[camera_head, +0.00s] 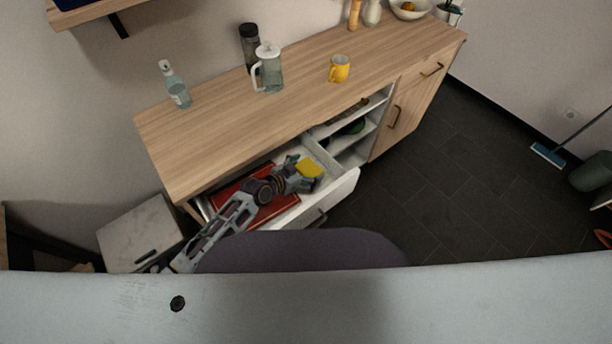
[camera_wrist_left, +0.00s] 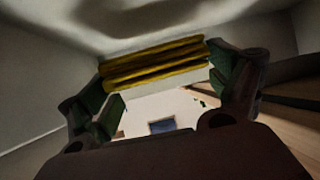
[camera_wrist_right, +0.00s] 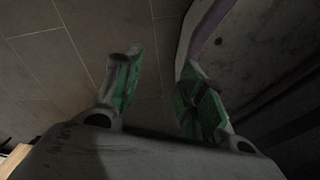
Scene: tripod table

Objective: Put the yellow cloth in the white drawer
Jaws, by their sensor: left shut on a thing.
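The folded yellow cloth (camera_head: 309,168) is at the tip of my left gripper (camera_head: 294,173), over the open white drawer (camera_head: 345,188) under the wooden sideboard top. In the left wrist view the cloth (camera_wrist_left: 155,62) shows as stacked yellow folds between the fingers of my left gripper (camera_wrist_left: 160,85), which is shut on it. Whether the cloth touches the drawer's bottom I cannot tell. A red flat thing (camera_head: 268,205) lies in the drawer beneath my left arm. My right gripper (camera_wrist_right: 155,90) shows in the right wrist view, open and empty, above dark floor tiles.
The wooden sideboard (camera_head: 225,140) carries a bottle (camera_head: 175,85), a glass pitcher (camera_head: 268,68), a dark tumbler (camera_head: 249,45), a yellow mug (camera_head: 339,68) and a bowl (camera_head: 408,10). Open shelves (camera_head: 350,145) are right of the drawer.

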